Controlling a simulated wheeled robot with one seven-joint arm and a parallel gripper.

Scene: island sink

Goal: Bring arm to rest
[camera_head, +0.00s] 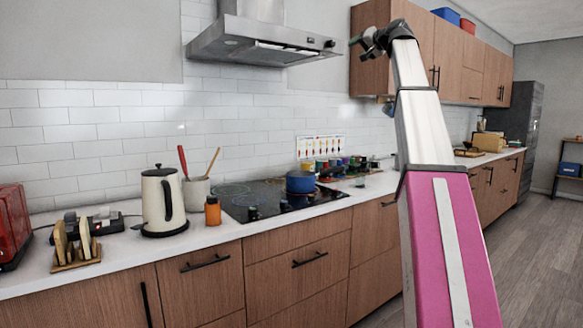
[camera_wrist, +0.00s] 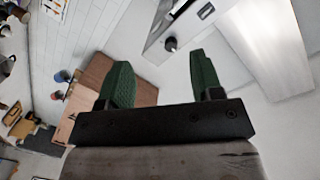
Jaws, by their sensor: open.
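My gripper (camera_wrist: 162,85) shows in the wrist view with two green fingers spread apart and nothing between them. In the head view my arm rises on the right, and my gripper (camera_head: 359,40) is at its top end, pointing left. It is high above the counter, beside the range hood and in front of the upper cabinets. It looks clear of both, though the exact gap is hard to tell.
The range hood (camera_head: 262,42) hangs left of my gripper, and upper cabinets (camera_head: 455,58) are behind and to the right. Below, the counter holds a kettle (camera_head: 163,203), an orange bottle (camera_head: 213,211), a blue pot (camera_head: 300,182) on the cooktop and a red toaster (camera_head: 12,225). Floor is free at right.

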